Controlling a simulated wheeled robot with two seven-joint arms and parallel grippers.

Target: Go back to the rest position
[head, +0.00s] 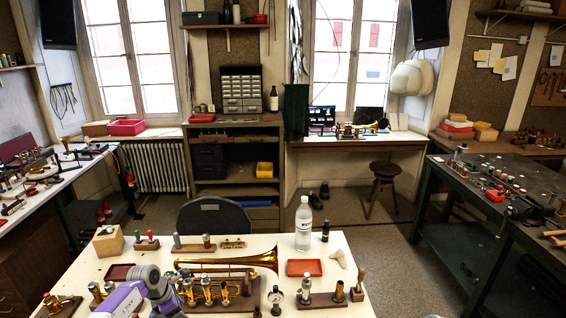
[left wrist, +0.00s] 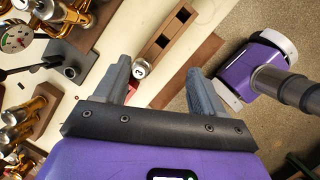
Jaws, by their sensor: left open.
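My left arm comes in at the lower left of the head view, purple and grey, over the front left of the white worktable (head: 340,298). In the left wrist view my left gripper (left wrist: 158,68) is open, its two grey fingers wide apart. No object is held between the fingers. Below or beyond them are a wooden block with square holes (left wrist: 166,42) and a small silver round part (left wrist: 141,69). My right gripper is not in view; a purple and white part of my own body shows at the right of the left wrist view.
On the worktable are a brass trumpet (head: 225,264), valve parts on a wooden stand (head: 208,290), a clear bottle (head: 303,224), a red tray (head: 304,267) and a dial gauge (head: 276,298). A chair (head: 214,217) stands behind it. Floor is open toward the right bench (head: 500,190).

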